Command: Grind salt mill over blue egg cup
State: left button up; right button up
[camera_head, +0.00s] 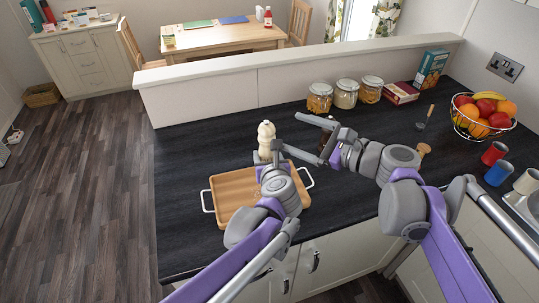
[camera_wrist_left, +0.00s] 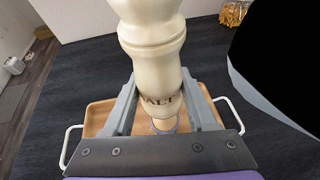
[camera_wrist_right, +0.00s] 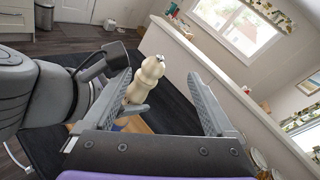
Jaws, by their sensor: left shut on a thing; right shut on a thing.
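My left gripper (camera_head: 266,160) is shut on the cream salt mill (camera_head: 266,133). In the left wrist view, the mill (camera_wrist_left: 150,50) shows part of its lettering between the fingers. Below it, a bluish rim, apparently the blue egg cup (camera_wrist_left: 165,130), shows around something pale. The mill mostly covers it, and I cannot make it out in the head view. My right gripper (camera_head: 290,131) is beside the mill, to its right. Its fingers (camera_wrist_right: 161,73) are apart, with no clearly gripped thing between them. The mill (camera_wrist_right: 150,75) shows beyond, nearer the left finger.
A wooden tray (camera_head: 228,197) with white handles lies under my left arm. Storage jars (camera_head: 346,94) stand along the low wall. A dark object (camera_head: 325,137) is partly hidden by my right gripper. A fruit basket (camera_head: 483,130) and red and blue cups (camera_head: 497,173) stand right.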

notch_tip(320, 180, up, 3)
jog(key=y, duration=0.2)
jog(key=n+g+y, duration=0.3)
jog(key=n+g, duration=0.2)
jog(key=g, duration=0.2)
send_near(259, 129)
jog(key=w+a, duration=0.3)
jog(key=a, duration=0.7)
jog(key=shift+a+f, duration=0.35)
jog(key=shift+f, duration=0.1)
grip_shut()
jog(key=shift+w+d+m+t+h, duration=0.15)
jog(key=shift+m+t+h, duration=0.35)
jog(key=shift+m+t, duration=0.5)
jog(key=shift+w+d+m+t+h, duration=0.1)
jog(key=shift+w+m+t+h, duration=0.2)
jog(key=shift+m+t+h, duration=0.7)
jog(key=shift+w+d+m+t, duration=0.15)
jog(key=shift+m+t, duration=0.45)
jog(key=shift+t, duration=0.9)
jog(key=shift+a, duration=0.1)
